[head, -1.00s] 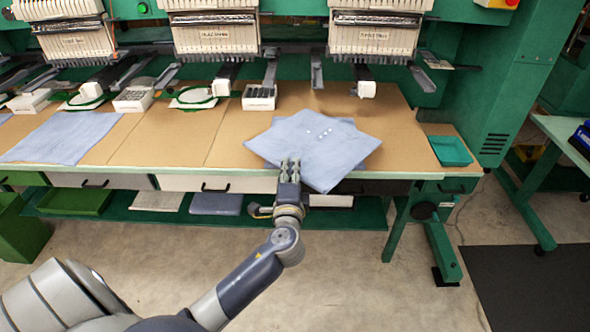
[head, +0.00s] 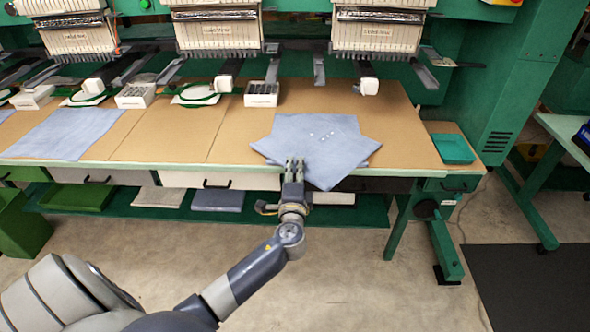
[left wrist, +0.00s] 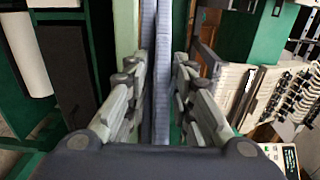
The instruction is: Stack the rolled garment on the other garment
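Two flat blue-grey garments lie overlapped and turned against each other at the front of the table. The garment with several white dots (head: 318,143) overlaps the other garment (head: 275,153), and a corner hangs past the front edge. No rolled shape shows. My left gripper (head: 295,163) is at the front edge, over the near side of the garments. In the left wrist view, my left gripper's fingers (left wrist: 160,85) stand on both sides of blue cloth (left wrist: 161,60) seen edge-on. The cloth lies between them, but whether they press on it is unclear. My right gripper is out of view.
Another flat blue cloth (head: 65,133) lies on the table's left part. Embroidery heads (head: 378,30) hang above the back. A green tray (head: 453,149) sits at the right end. Bare brown tabletop (head: 190,135) lies left of the garments; drawers run below the edge.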

